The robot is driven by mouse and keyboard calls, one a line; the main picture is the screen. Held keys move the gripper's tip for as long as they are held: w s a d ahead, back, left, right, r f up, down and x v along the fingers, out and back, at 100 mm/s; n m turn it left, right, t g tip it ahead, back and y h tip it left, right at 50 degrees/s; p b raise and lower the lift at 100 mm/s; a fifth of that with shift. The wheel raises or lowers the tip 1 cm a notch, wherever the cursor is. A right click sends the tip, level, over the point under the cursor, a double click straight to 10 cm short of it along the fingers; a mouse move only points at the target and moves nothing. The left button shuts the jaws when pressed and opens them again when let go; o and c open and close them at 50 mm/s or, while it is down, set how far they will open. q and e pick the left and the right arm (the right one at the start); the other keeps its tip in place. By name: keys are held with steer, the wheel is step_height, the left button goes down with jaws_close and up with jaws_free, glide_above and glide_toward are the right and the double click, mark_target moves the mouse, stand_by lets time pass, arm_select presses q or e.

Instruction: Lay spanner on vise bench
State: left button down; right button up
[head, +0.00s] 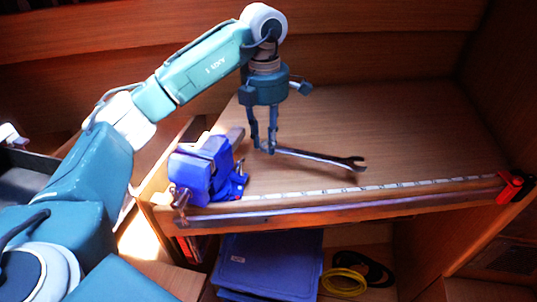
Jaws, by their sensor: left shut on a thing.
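A dark metal spanner (318,157) shows over the wooden vise bench (400,120), its open-ended jaw pointing right. My left gripper (264,149) points down and is shut on the spanner near its left end. The spanner is on or just above the bench top; I cannot tell if it touches. A blue vise (205,168) is fixed at the bench's front left corner, just left of the gripper. My right gripper is not in view.
A measuring strip (375,187) runs along the bench's front edge. A red and black clamp (514,187) sits at its right end. Below are blue cases (268,262) and coiled yellow (343,282) and black lines. The bench top right and behind the spanner is clear.

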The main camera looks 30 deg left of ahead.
mark_target(267, 166)
arm_select(q)
steer(key=shift+a+f, duration=0.2)
steer(key=shift+f, duration=0.65)
steer(key=shift+d+f+p, duration=0.2)
steer(key=shift+f+p, duration=0.15)
steer(key=shift+f, duration=0.3)
step_height(267, 166, down, 2)
steer(key=shift+f+p, duration=0.15)
steer(key=shift+p, duration=0.2)
steer(key=shift+a+f, duration=0.15)
steer(key=shift+f, duration=0.1)
steer(key=shift+f, duration=0.1)
steer(key=shift+d+f, duration=0.1)
steer(key=shift+d, duration=0.1)
steer(key=c, duration=1.5)
jaws_free()
steer(key=shift+o, duration=0.6)
steer(key=shift+a, duration=0.15)
